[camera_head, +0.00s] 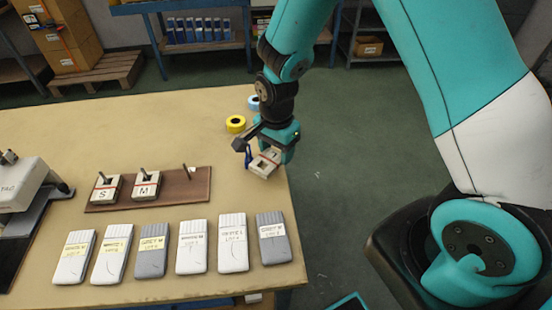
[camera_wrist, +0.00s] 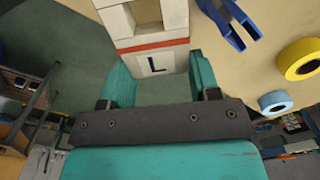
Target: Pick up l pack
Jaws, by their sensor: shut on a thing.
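The L pack (camera_head: 264,163) is a pale block with a square opening, a red band and the letter L. My gripper (camera_head: 272,150) is shut on it near the table's right edge. Whether it touches the table is unclear. In the wrist view the L pack (camera_wrist: 160,22) sits between the fingertips of my gripper (camera_wrist: 160,70), gripped near its lettered end. The S pack (camera_head: 105,189) and M pack (camera_head: 146,186) stand on a brown board (camera_head: 184,195), each with a post through it. A third post (camera_head: 188,173) at the board's right is bare.
Several labelled white and grey sock packets (camera_head: 192,246) lie in a row along the table front. Yellow tape (camera_head: 236,124), blue tape (camera_head: 253,103) and a blue tool (camera_wrist: 229,25) lie near my gripper. A machine (camera_head: 28,187) stands at left. The table's back left is clear.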

